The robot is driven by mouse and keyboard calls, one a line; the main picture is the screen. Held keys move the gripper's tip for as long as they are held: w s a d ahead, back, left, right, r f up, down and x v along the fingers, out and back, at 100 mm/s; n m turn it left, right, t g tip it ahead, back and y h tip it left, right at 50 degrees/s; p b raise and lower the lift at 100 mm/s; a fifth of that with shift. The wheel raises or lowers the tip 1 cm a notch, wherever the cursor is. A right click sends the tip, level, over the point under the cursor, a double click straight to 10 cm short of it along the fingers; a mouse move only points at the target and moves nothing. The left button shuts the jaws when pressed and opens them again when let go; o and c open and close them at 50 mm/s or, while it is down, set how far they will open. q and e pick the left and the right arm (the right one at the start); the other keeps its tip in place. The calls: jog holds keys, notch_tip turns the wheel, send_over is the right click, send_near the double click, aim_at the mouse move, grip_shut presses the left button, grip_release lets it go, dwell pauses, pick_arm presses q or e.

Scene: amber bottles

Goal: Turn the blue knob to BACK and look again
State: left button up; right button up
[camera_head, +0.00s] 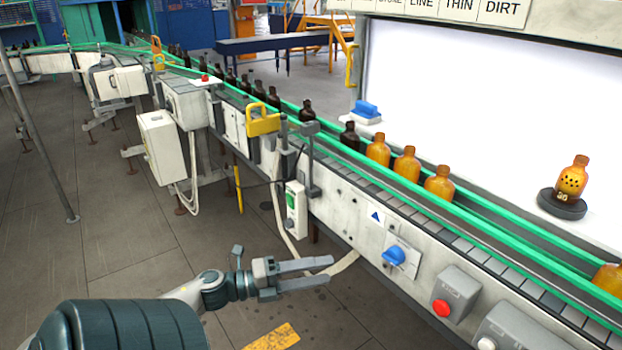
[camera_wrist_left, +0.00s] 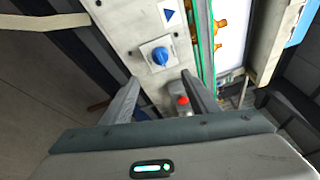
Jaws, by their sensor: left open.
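The blue knob (camera_head: 394,257) sits on a pale plate on the side of the conveyor, below a blue triangle label (camera_head: 376,215). My left gripper (camera_head: 322,272) is open and empty, to the left of the knob and apart from it. In the left wrist view the knob (camera_wrist_left: 160,56) lies ahead of the two spread fingers (camera_wrist_left: 160,92). The plate's lettering is too small to read. An amber bottle with dark dots (camera_head: 572,180) stands on a black round base (camera_head: 562,204) before the white panel. My right gripper is not in view.
A red button on a grey box (camera_head: 441,308) is right of the knob, and another grey box (camera_head: 505,330) stands lower right. Amber bottles (camera_head: 407,164) and dark bottles line the green-railed conveyor.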

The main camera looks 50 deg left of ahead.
pick_arm(q)
jog(key=shift+v, duration=0.8)
notch_tip(320, 180, down, 19)
jog(key=a+n+y, duration=0.2)
jog(key=n+y, duration=0.4)
jog(key=n, duration=0.5)
jog(key=s+d+f+n+g+y, duration=0.1)
jog(key=s+d+f+n, duration=0.15)
jog(key=f, duration=0.45)
jog(key=s+d+f+n+g+y, duration=0.1)
jog(key=d+f+n, duration=0.15)
jog(key=f, duration=0.45)
jog(key=s+d+f+n+g+h, duration=0.1)
jog(key=s+d+f+n+g, duration=0.2)
jog(key=d+f, duration=0.8)
jog(key=s+d+f+n+g, duration=0.3)
jog(key=s+d+f, duration=0.5)
jog(key=d+f, duration=0.4)
jog(key=shift+s+d+n+g+h, duration=0.4)
jog(key=shift+d+n, duration=0.3)
jog(key=shift+d, duration=0.45)
